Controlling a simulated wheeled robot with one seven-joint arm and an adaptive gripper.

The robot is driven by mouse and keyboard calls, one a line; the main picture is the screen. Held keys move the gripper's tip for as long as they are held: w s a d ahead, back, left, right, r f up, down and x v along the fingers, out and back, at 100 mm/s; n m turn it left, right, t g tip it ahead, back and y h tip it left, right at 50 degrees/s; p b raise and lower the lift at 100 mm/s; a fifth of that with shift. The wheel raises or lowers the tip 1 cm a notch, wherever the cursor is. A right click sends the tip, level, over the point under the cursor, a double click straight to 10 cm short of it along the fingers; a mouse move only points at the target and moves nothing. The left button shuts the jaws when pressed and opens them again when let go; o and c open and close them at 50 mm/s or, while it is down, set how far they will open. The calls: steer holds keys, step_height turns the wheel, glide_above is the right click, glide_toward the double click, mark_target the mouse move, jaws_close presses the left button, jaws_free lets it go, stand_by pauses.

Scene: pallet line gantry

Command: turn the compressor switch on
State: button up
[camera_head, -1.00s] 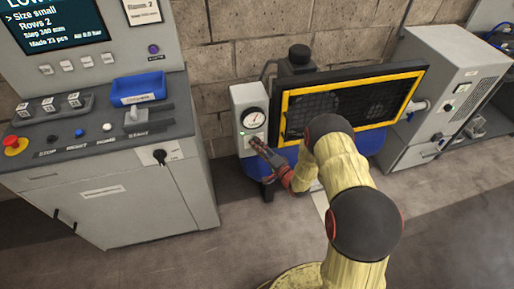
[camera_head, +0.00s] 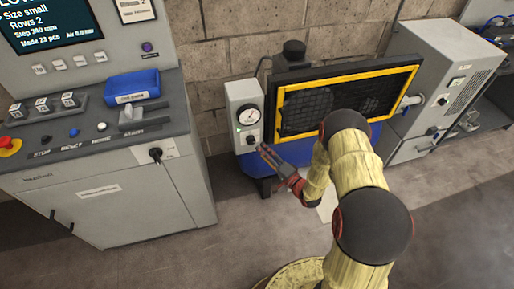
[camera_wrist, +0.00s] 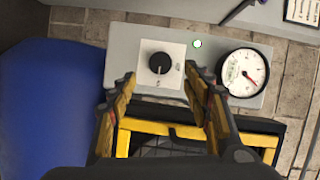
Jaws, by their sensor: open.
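The compressor switch is a black round knob (camera_wrist: 158,63) on a white plate, set in a grey panel (camera_wrist: 125,45). Its pale pointer line points down in the wrist view. It also shows as a small dark knob in the head view (camera_head: 251,141). My gripper (camera_wrist: 162,82) is open and empty, with one finger to each side below the knob in the wrist view. In the head view my gripper (camera_head: 262,149) is just in front of the panel, apart from the knob.
A dial gauge (camera_wrist: 243,72) and a small lit lamp (camera_wrist: 197,44) share the panel. A yellow-framed guard (camera_head: 345,98) stands right of it, over the blue compressor body. A control console (camera_head: 110,190) stands at left. The floor in front is clear.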

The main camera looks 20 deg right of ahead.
steer(key=shift+v, duration=2.1)
